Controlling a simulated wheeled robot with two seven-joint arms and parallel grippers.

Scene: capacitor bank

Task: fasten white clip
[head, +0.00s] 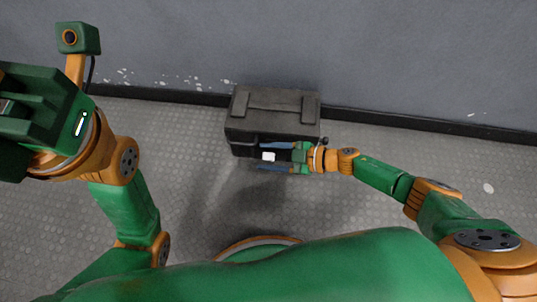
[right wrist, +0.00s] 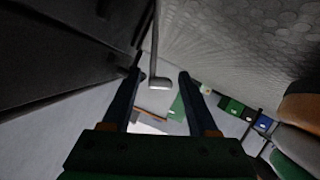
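A small white piece, likely the white clip (head: 268,156), shows at the front of a dark toolbox-like case (head: 275,127). My right gripper (head: 262,157) reaches in from the right along the front of the case. Its two blue fingers are apart, one on each side of the white piece. In the right wrist view my right gripper (right wrist: 160,75) is open, and a pale block at the end of a thin rod (right wrist: 159,83) lies between the fingers, touching neither visibly. My left gripper's green housing (head: 40,110) is at the far left; its fingers cannot be made out.
The case stands on the textured grey floor (head: 190,150) close to the grey wall (head: 350,60) with a dark skirting. The floor left and right of the case is clear. Green and blue items (right wrist: 235,107) show beyond the fingers in the right wrist view.

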